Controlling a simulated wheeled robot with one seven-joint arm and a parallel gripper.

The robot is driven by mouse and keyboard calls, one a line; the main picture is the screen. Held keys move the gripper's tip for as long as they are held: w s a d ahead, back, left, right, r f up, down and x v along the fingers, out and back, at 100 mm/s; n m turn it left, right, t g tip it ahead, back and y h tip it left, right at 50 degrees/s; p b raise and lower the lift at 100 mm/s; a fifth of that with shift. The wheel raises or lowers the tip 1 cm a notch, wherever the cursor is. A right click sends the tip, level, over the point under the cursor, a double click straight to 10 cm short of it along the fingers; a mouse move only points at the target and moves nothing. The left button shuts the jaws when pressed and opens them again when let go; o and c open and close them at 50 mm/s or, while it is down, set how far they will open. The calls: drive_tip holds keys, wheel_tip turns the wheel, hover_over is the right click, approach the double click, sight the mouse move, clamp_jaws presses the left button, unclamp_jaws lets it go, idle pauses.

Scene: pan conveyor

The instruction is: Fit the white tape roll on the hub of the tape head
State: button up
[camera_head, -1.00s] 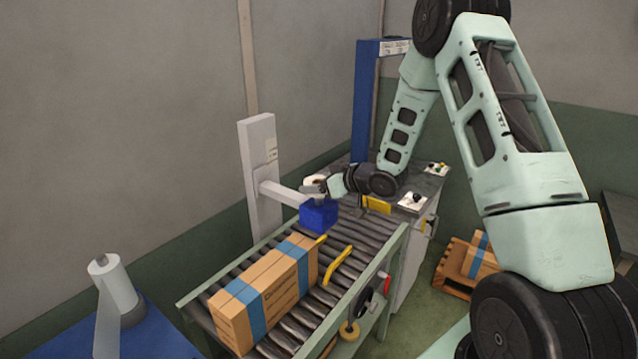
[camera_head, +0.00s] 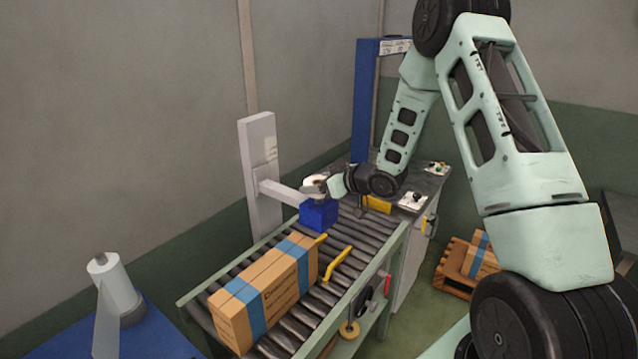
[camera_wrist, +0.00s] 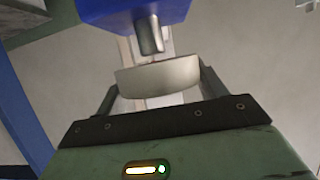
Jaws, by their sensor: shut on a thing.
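My gripper (camera_head: 325,187) is shut on the white tape roll (camera_wrist: 158,77), which lies between its two fingers in the wrist view. In the head view the roll (camera_head: 313,181) shows as a small pale shape just above the blue tape head (camera_head: 319,215). The tape head (camera_wrist: 130,8) also shows in the wrist view, with its grey hub (camera_wrist: 149,36) pointing toward the roll. The hub's end appears close to the roll's edge; I cannot tell whether they touch. The roll's bore is hidden.
The tape head hangs on an arm from a pale column (camera_head: 262,170) over the roller conveyor (camera_head: 350,237). A taped carton (camera_head: 262,290) lies on the rollers beside yellow guides (camera_head: 335,264). A blue post (camera_head: 364,110) stands behind. A stretch-wrap roll (camera_head: 116,285) stands at lower left.

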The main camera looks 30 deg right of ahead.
drive_tip(key=shift+f+b, duration=1.45)
drive_tip(key=shift+f, duration=0.5)
drive_tip(key=o, duration=1.1)
drive_tip(key=b+v, duration=0.2)
drive_tip(key=v, duration=1.5)
drive_tip(key=shift+s, duration=0.25)
